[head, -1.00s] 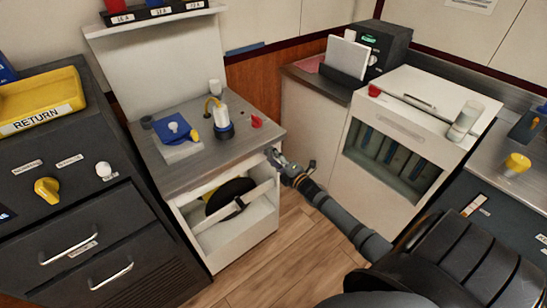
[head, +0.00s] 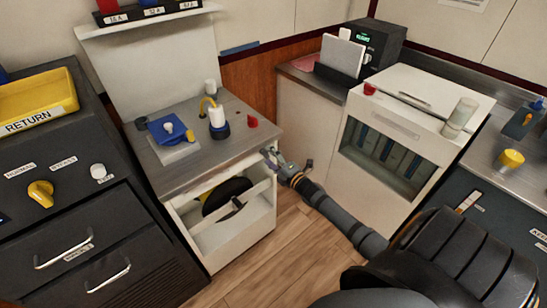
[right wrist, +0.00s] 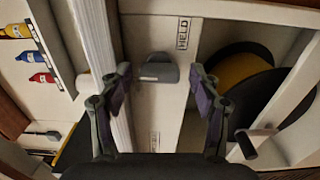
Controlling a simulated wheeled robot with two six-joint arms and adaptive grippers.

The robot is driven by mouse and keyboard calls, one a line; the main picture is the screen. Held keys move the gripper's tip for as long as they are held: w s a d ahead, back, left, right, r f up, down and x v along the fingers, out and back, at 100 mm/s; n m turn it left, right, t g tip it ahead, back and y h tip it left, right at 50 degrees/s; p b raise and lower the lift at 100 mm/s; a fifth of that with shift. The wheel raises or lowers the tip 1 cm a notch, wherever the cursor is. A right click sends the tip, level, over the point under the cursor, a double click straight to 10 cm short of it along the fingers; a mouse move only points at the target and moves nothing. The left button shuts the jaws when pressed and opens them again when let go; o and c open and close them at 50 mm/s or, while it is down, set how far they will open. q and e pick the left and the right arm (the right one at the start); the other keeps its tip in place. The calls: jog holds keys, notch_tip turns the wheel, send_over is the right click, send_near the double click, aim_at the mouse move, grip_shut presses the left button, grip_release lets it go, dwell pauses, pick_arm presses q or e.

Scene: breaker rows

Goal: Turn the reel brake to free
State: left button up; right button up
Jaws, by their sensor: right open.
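The reel brake appears to be the grey knob (right wrist: 158,70) on the pale cabinet front in the right wrist view. A label reading HELD (right wrist: 183,33) is above it; a second label (right wrist: 155,140) below is too blurred to read. My right gripper (right wrist: 158,92) is open, with its fingers on either side of the knob and no clear contact. In the head view my right gripper (head: 277,160) is at the cabinet's front right corner and hides the knob. The black and yellow reel (head: 228,194) sits in the open bay below the worktop. My left gripper is not in view.
A crank handle (right wrist: 258,132) sticks out by the reel. A white cabinet (head: 398,125) stands right; floor (head: 280,235) between is clear.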

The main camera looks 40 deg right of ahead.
jog(key=s, duration=0.7)
jog(key=shift+s+d, duration=0.3)
jog(key=shift+s, duration=0.05)
jog(key=shift+f, duration=0.15)
jog(key=s+d+f+m+g+h+p, duration=0.15)
jog(key=s+f+m+g, duration=0.45)
jog(key=f, duration=0.6)
jog(key=s+d+f+m+g+h+p, duration=0.15)
jog(key=s+f+m, duration=0.25)
jog(key=s+f, duration=0.6)
jog(key=s+a+f+m+g+p, duration=0.1)
jog(key=s+a+f+m+g, duration=0.2)
jog(key=s, duration=0.5)
jog(key=s+a+f+m+g, duration=0.3)
jog(key=s+a+f, duration=0.2)
jog(key=s+f, duration=0.3)
jog(key=s+a+f+m+g+y+p, duration=0.1)
jog(key=s+a+f+m+g, duration=0.1)
jog(key=s, duration=0.7)
notch_tip(320, 180, down, 4)
jog(key=a+g, duration=0.1)
jog(key=a, duration=0.1)
jog(key=shift+s+a+m+p, duration=0.2)
jog(key=shift+a+m+p, duration=0.15)
jog(key=shift+a+m, duration=0.05)
jog(key=shift+r, duration=0.1)
